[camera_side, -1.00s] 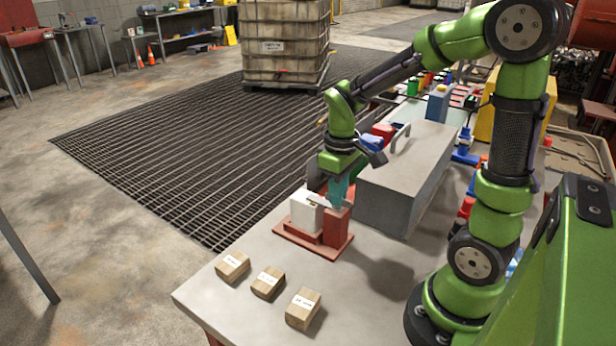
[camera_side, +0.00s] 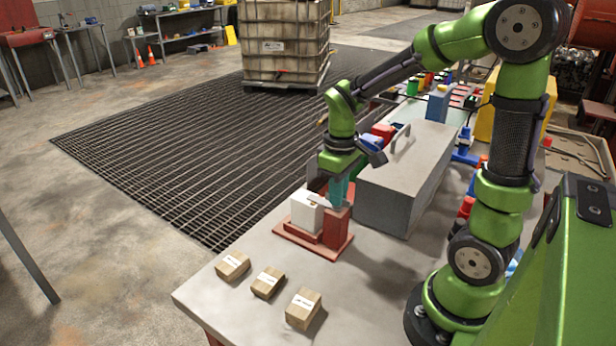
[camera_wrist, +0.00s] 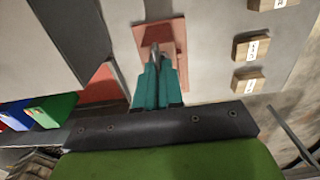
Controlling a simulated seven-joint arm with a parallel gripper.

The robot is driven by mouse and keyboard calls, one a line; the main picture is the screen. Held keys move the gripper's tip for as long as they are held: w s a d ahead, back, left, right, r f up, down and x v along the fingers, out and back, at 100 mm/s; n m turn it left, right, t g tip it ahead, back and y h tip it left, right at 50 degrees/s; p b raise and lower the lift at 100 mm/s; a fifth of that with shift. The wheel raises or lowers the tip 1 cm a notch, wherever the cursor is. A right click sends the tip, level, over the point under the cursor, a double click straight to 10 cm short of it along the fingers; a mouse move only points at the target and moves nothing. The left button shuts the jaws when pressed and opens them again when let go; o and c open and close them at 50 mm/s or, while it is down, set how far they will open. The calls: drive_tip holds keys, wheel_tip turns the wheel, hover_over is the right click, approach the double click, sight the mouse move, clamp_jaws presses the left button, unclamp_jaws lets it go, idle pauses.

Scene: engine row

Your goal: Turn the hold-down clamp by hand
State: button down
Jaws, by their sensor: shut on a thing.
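The hold-down clamp is part of a red fixture (camera_side: 337,228) near the table's left edge in the side view. A white block (camera_side: 308,211) sits on the fixture's red base, beside a taller red post. My gripper (camera_side: 337,203) points down at the top of the post. In the wrist view its teal fingers (camera_wrist: 157,68) are close together over the fixture. They are shut on the grey clamp arm (camera_wrist: 155,49), whose end shows between the fingertips. The fingers hide most of the clamp arm, so its full angle cannot be told.
Three labelled wooden blocks (camera_side: 267,283) lie on the table in front of the fixture. A large grey box with a handle (camera_side: 405,180) stands close on the right of my gripper.

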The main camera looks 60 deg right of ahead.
drive_tip(key=shift+d+n, duration=0.1)
drive_tip(key=shift+n, duration=0.2)
drive_tip(key=n, duration=1.2)
drive_tip(key=shift+n, duration=0.3)
drive_tip(key=n, duration=0.3)
drive_tip(key=shift+f+n, duration=0.1)
drive_tip(key=shift+n, duration=0.2)
drive_tip(key=n, duration=0.3)
drive_tip(key=shift+n, duration=0.3)
drive_tip(key=n, duration=0.6)
drive_tip(key=shift+s, duration=0.1)
drive_tip(key=shift+n, duration=0.4)
